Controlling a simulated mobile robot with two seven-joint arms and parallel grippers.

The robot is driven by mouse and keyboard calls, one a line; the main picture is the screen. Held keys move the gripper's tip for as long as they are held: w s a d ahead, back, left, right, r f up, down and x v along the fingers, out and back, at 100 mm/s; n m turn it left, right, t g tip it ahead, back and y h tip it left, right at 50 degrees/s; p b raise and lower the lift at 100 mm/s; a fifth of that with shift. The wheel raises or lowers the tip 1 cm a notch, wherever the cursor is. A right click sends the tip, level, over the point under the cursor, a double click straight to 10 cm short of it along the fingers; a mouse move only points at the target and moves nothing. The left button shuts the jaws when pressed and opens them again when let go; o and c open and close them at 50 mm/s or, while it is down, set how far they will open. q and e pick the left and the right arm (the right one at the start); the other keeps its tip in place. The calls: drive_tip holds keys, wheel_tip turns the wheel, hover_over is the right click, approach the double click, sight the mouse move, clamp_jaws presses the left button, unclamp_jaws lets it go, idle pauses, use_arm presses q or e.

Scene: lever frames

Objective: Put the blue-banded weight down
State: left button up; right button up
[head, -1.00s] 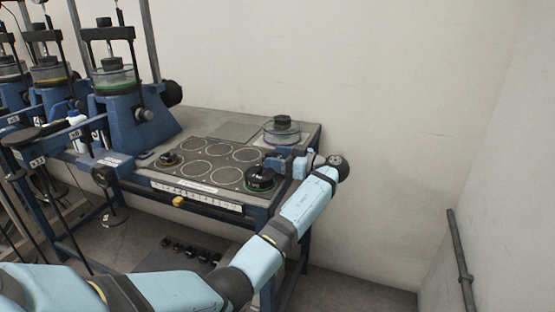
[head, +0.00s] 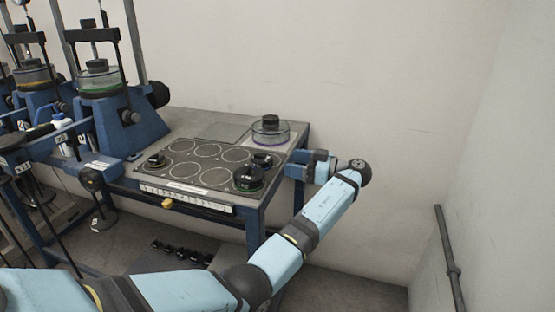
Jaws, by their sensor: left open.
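Three dark weights stand on a black mat (head: 184,172) printed with pale rings. One weight (head: 249,179) at the mat's front right has a green band at its base. Another dark weight (head: 262,160) sits just behind it at the right edge, and a third weight (head: 156,161) is at the left. No blue band can be made out; the rear right weight's band is too small to tell. My left gripper (head: 290,170) is open and empty, just right of the rear right weight and apart from it, by the bench's right edge. My right gripper is not in view.
The bench (head: 190,121) carries a clear dish with a dark weight (head: 270,129) at the back right. Blue press stands (head: 127,124) and a white bottle (head: 65,137) are at the left. Several mat rings are empty. A wall rises behind, with open floor to the right.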

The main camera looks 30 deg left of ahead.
use_arm(q)
drive_tip(key=shift+v, duration=1.65)
